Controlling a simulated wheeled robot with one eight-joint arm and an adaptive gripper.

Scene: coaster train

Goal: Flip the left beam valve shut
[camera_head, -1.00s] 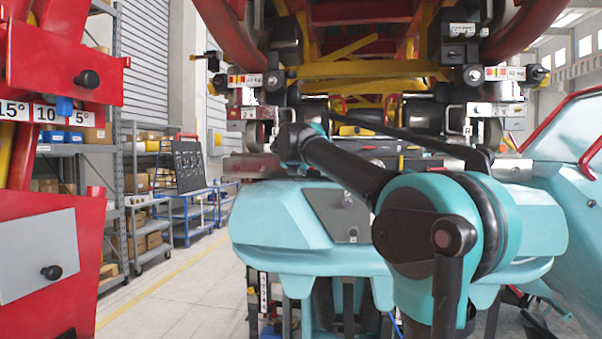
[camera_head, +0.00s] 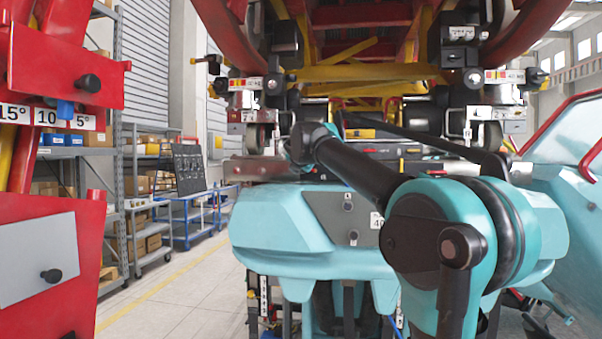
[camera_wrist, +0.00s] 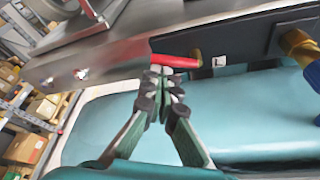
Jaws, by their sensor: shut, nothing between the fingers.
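A valve with a red lever (camera_wrist: 176,61) shows in the wrist view, on the dark side face of a metal beam (camera_wrist: 240,47). The lever lies nearly along the beam, with its brass body (camera_wrist: 197,56) at its right end. A small label (camera_wrist: 219,61) marked L sits right of it. My gripper (camera_wrist: 161,70) is shut and empty. Its fingertips are at the lever's left end, just below it in the picture; I cannot tell whether they touch.
Another brass fitting (camera_wrist: 297,42) with a blue part stands at the right edge of the wrist view. Teal bodywork (camera_wrist: 210,110) lies just below the beam. In the head view, the red and yellow train structure (camera_head: 365,70) hangs above. Clear floor (camera_head: 170,295) lies left.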

